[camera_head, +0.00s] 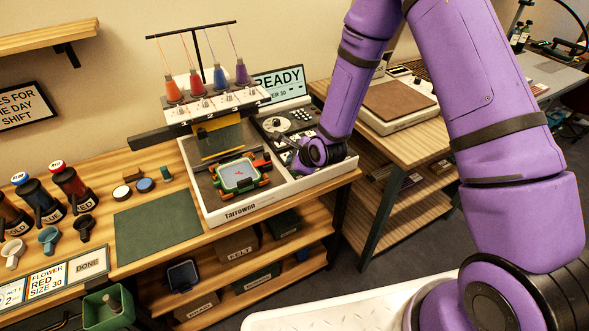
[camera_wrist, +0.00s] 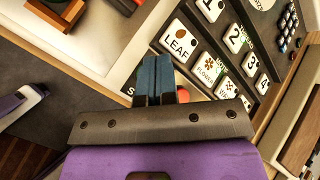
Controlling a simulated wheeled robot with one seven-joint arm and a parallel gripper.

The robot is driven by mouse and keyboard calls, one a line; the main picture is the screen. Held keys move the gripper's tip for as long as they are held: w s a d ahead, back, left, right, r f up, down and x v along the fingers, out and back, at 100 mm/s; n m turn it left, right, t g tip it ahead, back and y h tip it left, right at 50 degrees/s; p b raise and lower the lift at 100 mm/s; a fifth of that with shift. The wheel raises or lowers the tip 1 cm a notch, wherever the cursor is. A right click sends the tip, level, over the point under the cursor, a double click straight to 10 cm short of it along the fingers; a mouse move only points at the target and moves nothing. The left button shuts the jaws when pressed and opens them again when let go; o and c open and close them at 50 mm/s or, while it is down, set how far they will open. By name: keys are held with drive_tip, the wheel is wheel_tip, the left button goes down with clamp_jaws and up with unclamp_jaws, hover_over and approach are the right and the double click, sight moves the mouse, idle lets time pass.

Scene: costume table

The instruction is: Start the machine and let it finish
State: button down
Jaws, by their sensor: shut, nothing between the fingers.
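The embroidery machine (camera_head: 240,211), marked Tarrowen, stands on the wooden table. Its screen (camera_head: 280,82) reads READY, with a partly hidden line ending in "ER 30". A green hoop (camera_head: 262,181) with pale cloth and a small red mark sits under the needle head. Orange, red, blue and purple thread cones stand on top. My gripper (camera_head: 297,167) is low over the machine's right side. In the wrist view my gripper (camera_wrist: 153,77) is shut and empty over the control panel, beside the LEAF key (camera_wrist: 178,43). A red button (camera_wrist: 183,95) is partly hidden behind the fingers.
Number keys and a flower key (camera_wrist: 208,69) lie close by on the panel. A card (camera_head: 47,282) reads FLOWER RED SIZE 30, next to a DONE card (camera_head: 88,263). A green mat (camera_head: 157,226), bottles and scoops lie left. Another table (camera_head: 440,138) stands right.

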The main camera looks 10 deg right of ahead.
drive_tip(key=shift+f, duration=0.25)
idle(0.7)
drive_tip(key=shift+f, duration=0.15)
